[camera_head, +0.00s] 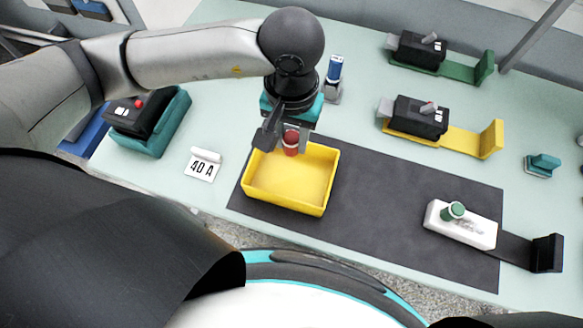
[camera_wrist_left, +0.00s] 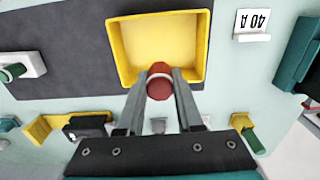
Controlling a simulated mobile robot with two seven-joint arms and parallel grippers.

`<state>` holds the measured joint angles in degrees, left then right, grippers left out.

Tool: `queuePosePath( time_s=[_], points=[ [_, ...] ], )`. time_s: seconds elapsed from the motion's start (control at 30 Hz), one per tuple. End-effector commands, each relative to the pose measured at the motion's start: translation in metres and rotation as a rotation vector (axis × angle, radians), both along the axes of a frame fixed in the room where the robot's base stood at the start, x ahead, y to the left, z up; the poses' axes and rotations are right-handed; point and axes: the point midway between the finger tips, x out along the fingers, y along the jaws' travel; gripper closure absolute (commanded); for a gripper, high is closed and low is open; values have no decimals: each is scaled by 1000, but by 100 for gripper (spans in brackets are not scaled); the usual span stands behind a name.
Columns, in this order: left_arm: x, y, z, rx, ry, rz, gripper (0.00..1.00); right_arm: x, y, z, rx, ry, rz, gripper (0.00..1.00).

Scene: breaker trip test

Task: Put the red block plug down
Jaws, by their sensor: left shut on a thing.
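The red block plug (camera_head: 291,142) is a short red cylinder with a pale band. My left gripper (camera_head: 285,140) is shut on it and holds it at the far edge of the yellow tray (camera_head: 322,190). In the left wrist view the red plug (camera_wrist_left: 160,86) sits between the two fingertips (camera_wrist_left: 160,84), overlapping the rim of the yellow tray (camera_wrist_left: 117,50). The tray looks empty. I cannot tell how high the plug is above the rim. My right gripper is not in view.
A dark mat (camera_head: 380,195) lies under the tray. A white block with a green plug (camera_head: 453,211) stands on its right. Black breakers stand on yellow (camera_head: 490,142) and green (camera_head: 483,68) holders behind. A "40 A" card (camera_head: 202,165) stands left. A blue cylinder (camera_head: 334,68) stands behind my gripper.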

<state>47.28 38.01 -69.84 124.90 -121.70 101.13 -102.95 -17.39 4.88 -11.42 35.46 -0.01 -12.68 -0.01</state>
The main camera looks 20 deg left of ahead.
Motion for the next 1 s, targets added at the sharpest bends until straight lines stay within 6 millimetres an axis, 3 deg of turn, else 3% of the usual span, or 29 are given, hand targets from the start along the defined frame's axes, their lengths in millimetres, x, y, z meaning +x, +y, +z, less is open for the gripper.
queuePosePath(
  time_s=[0.1,0.3,0.8,1.0],
  points=[
    [-2,1,-35,2,6,2,100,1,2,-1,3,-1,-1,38],
    [-1,0,-80,1,4,2,100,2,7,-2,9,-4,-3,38],
    [0,0,-138,0,0,0,100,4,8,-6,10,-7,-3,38],
    [1,0,-140,-1,-2,-1,100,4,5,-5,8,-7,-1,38]
  ],
)
